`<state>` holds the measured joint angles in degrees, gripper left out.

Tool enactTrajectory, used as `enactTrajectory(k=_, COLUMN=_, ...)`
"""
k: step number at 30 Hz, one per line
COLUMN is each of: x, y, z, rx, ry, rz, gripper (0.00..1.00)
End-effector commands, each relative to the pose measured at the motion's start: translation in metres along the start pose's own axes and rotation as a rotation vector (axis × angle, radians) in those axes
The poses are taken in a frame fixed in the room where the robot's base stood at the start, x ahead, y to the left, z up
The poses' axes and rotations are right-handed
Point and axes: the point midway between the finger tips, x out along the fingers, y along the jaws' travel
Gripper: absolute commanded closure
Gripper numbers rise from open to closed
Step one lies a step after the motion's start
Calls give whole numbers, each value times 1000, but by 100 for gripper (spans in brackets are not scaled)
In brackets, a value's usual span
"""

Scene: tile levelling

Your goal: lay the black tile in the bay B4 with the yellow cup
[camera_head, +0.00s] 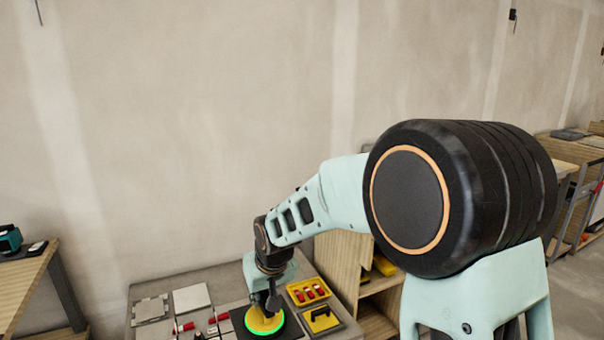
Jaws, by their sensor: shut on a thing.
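The yellow cup (264,323) is at the lower edge of the picture, with a lit green ring around its base. My gripper (270,303) is shut on the cup from above; its fingers are small and partly hidden by the wrist. The black tile (240,318) shows as a dark square under and around the cup. Whether the cup is stuck to the tile, and whether the tile is raised or resting on the bench, I cannot tell. No bay label can be read, so I cannot pick out bay B4.
On the grey bench (222,276), a yellow tray (309,286) of red pieces stands to the right, above a yellow holder (324,325) with a black piece. Pale tiles (191,298) and small red-and-white pieces (184,327) lie to the left. Wooden shelves (343,258) stand right of the bench.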

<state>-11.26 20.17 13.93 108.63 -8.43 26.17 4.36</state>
Motion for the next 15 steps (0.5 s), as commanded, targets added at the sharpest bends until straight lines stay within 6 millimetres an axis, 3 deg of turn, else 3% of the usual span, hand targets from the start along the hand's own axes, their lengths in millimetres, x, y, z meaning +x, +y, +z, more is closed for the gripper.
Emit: enactTrajectory(k=15, x=-41, y=0, z=-22, rx=-1, ry=7, rz=1, gripper=100)
